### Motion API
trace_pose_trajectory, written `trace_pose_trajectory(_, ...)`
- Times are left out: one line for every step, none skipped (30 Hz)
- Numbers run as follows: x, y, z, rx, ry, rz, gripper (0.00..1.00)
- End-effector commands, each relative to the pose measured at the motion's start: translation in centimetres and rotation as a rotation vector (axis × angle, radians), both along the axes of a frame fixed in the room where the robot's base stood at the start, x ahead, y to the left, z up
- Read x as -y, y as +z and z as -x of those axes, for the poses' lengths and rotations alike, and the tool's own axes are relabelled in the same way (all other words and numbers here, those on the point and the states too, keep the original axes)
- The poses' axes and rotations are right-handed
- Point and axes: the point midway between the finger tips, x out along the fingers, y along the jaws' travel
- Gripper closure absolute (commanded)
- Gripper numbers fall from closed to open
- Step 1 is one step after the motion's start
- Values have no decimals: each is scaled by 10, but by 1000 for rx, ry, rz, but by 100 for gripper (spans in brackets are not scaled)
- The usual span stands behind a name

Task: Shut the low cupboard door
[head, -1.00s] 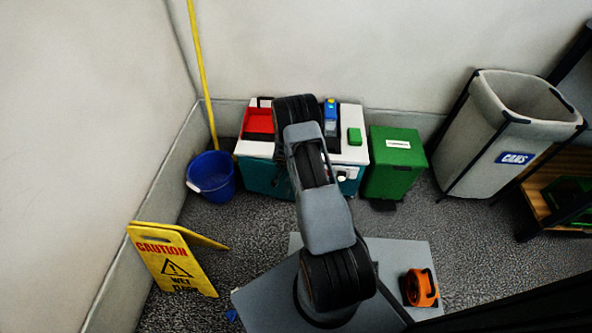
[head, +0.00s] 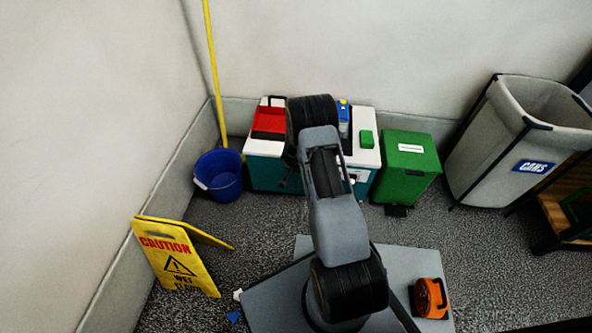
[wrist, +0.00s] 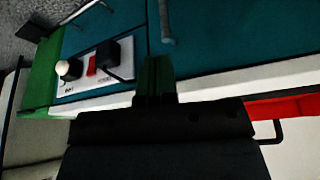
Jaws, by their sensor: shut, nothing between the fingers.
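The low cupboard (head: 268,178) has teal sides and a white top, and stands against the back wall in the head view. In the wrist view, its teal front (wrist: 240,35) fills the upper part, with a grey bar handle (wrist: 166,22) near the top middle. My arm covers much of the front in the head view. I cannot tell how far the door stands open. My gripper (wrist: 156,80) is shut and empty. Its fingers point at the teal front, just below the handle in the wrist view. Whether they touch it is unclear.
A white panel (wrist: 85,84) with a knob and a red switch is on the cupboard front. A green bin (head: 408,170) stands to its right and a blue bucket (head: 219,176) to its left. A yellow caution sign (head: 180,262) stands front left.

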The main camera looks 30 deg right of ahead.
Motion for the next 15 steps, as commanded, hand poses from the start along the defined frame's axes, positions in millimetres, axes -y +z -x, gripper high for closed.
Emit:
trace_pose_trajectory(-3, -8, 3, 3, -1, 0, 100)
trace_pose_trajectory(-5, -8, 6, 2, -3, 1, 100)
trace_pose_trajectory(-7, -9, 9, 2, -4, 1, 100)
trace_pose_trajectory(-8, 12, 10, 5, -4, 1, 100)
trace_pose_trajectory(-10, 21, 13, 4, -6, 1, 100)
trace_pose_trajectory(-12, 29, 16, 3, -4, 1, 100)
trace_pose_trajectory(-15, 36, 17, 3, -3, 2, 100)
trace_pose_trajectory(-17, 41, 19, 3, 0, 2, 100)
trace_pose_trajectory(-20, 49, 21, 2, 4, 1, 100)
trace_pose_trajectory(-22, 53, 23, 1, 5, 2, 100)
trace_pose_trajectory(-24, 58, 24, 1, 5, 2, 100)
trace_pose_trajectory(-26, 64, 26, 1, 5, 2, 100)
trace_pose_trajectory(-27, 68, 28, 1, 5, 2, 100)
trace_pose_trajectory(-28, 72, 29, 1, 5, 2, 100)
trace_pose_trajectory(-29, 76, 31, 1, 5, 1, 100)
